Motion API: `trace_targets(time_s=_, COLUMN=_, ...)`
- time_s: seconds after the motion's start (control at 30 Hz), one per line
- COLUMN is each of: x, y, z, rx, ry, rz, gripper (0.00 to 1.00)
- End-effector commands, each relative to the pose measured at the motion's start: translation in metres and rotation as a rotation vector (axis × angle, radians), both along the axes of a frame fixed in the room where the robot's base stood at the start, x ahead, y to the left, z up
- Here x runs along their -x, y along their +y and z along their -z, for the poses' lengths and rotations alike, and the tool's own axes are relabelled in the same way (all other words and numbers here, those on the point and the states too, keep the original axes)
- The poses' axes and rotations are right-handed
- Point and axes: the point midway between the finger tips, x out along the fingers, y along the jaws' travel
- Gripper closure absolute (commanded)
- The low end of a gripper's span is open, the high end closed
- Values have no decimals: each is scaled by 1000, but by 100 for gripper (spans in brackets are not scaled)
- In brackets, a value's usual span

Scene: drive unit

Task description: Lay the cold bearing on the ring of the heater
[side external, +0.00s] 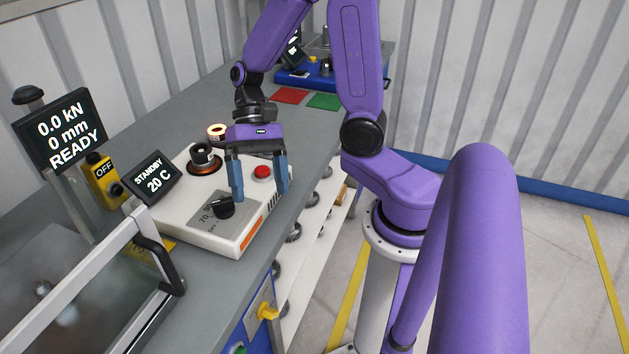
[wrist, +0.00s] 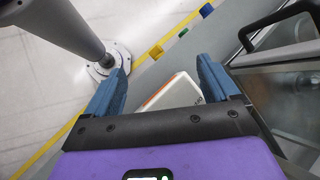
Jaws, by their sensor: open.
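The heater (side external: 170,215) is a white box on the grey bench, with a dial (side external: 223,207) and a red button (side external: 262,172). Its display (side external: 153,184) reads STANDBY 20 C. A dark, metallic round part (side external: 203,153) that looks like the bearing sits over the orange-edged ring (side external: 204,169) on the heater's top; I cannot tell how it is seated. My gripper (side external: 260,192) is open and empty, pointing down over the heater's front right, apart from that part. In the wrist view a corner of the heater (wrist: 174,92) shows between the fingers (wrist: 162,66).
A press with a display (side external: 62,132) reading READY and a glass guard with a black handle (side external: 160,262) stand at the left. A small cream-and-red roll (side external: 217,131) is behind the ring. Red (side external: 290,96) and green (side external: 323,102) squares lie farther back. Shelves with round parts are below the bench.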

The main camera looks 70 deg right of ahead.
Motion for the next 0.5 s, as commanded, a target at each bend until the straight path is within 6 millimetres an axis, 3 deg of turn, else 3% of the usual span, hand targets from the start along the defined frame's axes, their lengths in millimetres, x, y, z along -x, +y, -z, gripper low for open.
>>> trace_targets(time_s=0.2, x=36, y=0, z=-3, rx=73, ry=-144, rz=-377, gripper=12)
trace_targets(time_s=0.5, x=70, y=-6, z=-9, rx=138, ry=-369, rz=-869, gripper=12)
